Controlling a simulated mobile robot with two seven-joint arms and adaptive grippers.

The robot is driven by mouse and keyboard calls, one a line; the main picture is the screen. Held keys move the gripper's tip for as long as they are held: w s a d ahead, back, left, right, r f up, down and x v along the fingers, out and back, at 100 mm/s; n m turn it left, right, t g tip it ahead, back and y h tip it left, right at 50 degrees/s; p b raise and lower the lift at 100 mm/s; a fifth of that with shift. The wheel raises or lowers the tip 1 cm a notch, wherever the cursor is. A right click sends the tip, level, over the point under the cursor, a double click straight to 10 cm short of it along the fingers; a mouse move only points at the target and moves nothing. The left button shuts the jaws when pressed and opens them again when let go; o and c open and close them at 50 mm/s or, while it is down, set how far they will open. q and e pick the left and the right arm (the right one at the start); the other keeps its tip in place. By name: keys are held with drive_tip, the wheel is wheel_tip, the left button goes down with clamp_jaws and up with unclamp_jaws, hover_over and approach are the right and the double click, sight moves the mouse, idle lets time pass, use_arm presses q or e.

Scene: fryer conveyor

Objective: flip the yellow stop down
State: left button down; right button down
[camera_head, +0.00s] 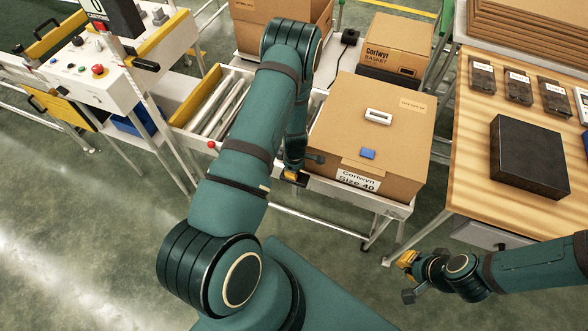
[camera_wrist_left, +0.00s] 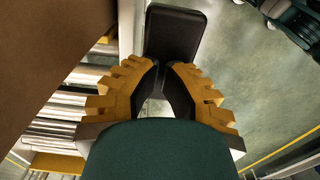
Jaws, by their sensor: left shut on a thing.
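A yellow plate (camera_head: 196,97) stands raised at the left end of the roller conveyor; it is the only stop-like yellow part I can make out there. A yellow strip also shows beside the rollers in the left wrist view (camera_wrist_left: 55,163). My left gripper (camera_head: 291,175) is low at the conveyor's front side, beside the big box and away from that plate. In the left wrist view its yellow fingers (camera_wrist_left: 161,70) close on a black rounded piece (camera_wrist_left: 176,32). My right gripper (camera_head: 405,268) hangs over the floor; its finger gap is unclear.
A large cardboard box (camera_head: 330,118) sits on the conveyor rollers (camera_head: 222,103), right of my left arm. A smaller carton (camera_head: 395,48) stands behind. A wooden table (camera_head: 478,195) with a black case (camera_head: 528,152) is right. A control panel (camera_head: 97,72) is left.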

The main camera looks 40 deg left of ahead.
drive_tip(key=shift+f, duration=0.1)
